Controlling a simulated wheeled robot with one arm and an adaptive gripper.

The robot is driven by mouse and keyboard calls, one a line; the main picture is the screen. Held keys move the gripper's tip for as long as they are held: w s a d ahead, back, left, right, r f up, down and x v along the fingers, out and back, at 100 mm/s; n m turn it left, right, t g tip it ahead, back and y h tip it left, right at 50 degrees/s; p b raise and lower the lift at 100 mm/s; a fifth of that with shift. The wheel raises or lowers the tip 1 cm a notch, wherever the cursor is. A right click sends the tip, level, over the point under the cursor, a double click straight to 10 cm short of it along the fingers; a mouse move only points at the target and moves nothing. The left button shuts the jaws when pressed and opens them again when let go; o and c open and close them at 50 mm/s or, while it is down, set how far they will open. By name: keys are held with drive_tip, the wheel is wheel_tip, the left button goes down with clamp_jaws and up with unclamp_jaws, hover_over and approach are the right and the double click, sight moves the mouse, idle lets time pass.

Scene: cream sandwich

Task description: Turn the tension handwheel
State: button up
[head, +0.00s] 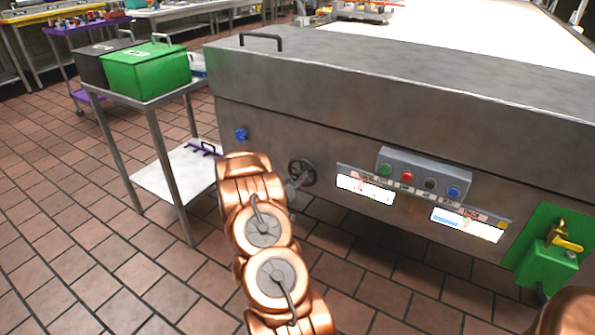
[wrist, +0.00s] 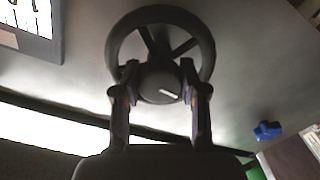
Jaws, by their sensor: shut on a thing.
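The tension handwheel (wrist: 203,30) is a dark, spoked wheel with a round hub and a pale line on the hub face. It sits on the steel front of the machine. In the head view the handwheel (head: 302,172) shows just right of the end of my copper arm. My gripper (wrist: 161,88) has its two fingers on either side of the hub, at the lower part of the wheel, and is shut on it. In the head view my gripper is mostly hidden behind my arm.
A control box with coloured buttons (head: 424,172) and two label panels (head: 366,188) are right of the wheel. A blue knob (head: 241,135) is on the left. A steel cart (head: 152,108) with a green bin (head: 146,69) stands left. A green valve box (head: 546,262) is far right.

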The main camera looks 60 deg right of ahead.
drive_tip(key=shift+s+d+r+n+p, duration=0.1)
drive_tip(key=shift+d+r+n+p, duration=0.2)
drive_tip(key=shift+n+p, duration=0.5)
drive_tip(key=shift+a, duration=0.1)
drive_tip(key=o, duration=1.1)
drive_tip(key=shift+o, duration=0.2)
drive_tip(key=shift+a+f, duration=0.1)
drive_tip(key=shift+f, duration=0.05)
drive_tip(key=a, duration=1.2)
drive_tip(key=shift+s, duration=0.2)
